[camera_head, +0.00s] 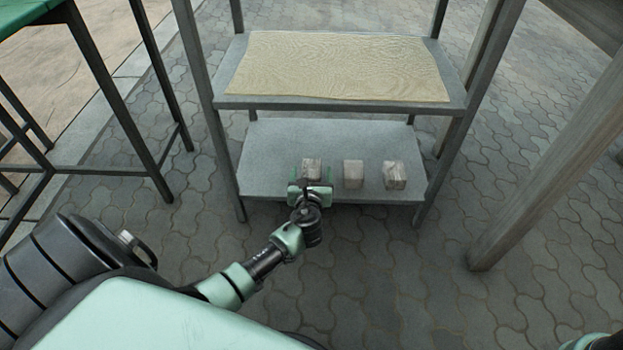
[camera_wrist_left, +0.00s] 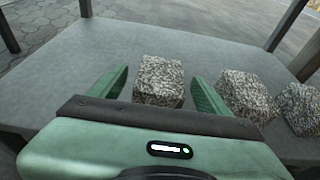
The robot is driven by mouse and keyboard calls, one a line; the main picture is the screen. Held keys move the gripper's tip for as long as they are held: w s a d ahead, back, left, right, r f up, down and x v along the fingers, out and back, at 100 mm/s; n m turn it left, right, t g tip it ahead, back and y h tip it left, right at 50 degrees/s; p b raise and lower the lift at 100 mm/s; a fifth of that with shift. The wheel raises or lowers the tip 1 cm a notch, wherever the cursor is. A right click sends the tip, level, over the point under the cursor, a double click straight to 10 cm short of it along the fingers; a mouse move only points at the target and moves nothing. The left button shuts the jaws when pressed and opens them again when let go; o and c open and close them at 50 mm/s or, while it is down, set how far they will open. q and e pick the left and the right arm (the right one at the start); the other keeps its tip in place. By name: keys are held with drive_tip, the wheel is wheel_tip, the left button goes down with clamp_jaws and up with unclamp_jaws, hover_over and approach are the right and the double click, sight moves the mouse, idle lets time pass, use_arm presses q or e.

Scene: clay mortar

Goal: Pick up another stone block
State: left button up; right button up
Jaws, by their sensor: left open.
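Three stone blocks stand in a row on the grey lower shelf (camera_head: 270,150): a left block (camera_head: 312,168), a middle block (camera_head: 353,174) and a right block (camera_head: 394,175). My left gripper (camera_head: 311,172) is open at the left block. In the left wrist view, the left block (camera_wrist_left: 160,80) sits between the two green fingers of the gripper (camera_wrist_left: 162,88), with a gap on each side. The middle block (camera_wrist_left: 246,95) and right block (camera_wrist_left: 300,108) are to the right of the fingers. The right gripper is not clearly seen; only a bit of green and black shows at the lower right corner.
An upper shelf (camera_head: 228,98) with a beige mat (camera_head: 340,66) is above and behind the blocks. Metal legs frame the shelf on both sides. A green-topped table (camera_head: 25,14) stands at the left, and a thick wooden leg (camera_head: 540,140) at the right. The paving in front is clear.

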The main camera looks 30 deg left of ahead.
use_arm(q)
drive_tip(key=shift+x, duration=0.85)
drive_tip(key=c, duration=1.7)
drive_tip(key=shift+r, duration=0.15)
drive_tip(key=shift+r, duration=0.1)
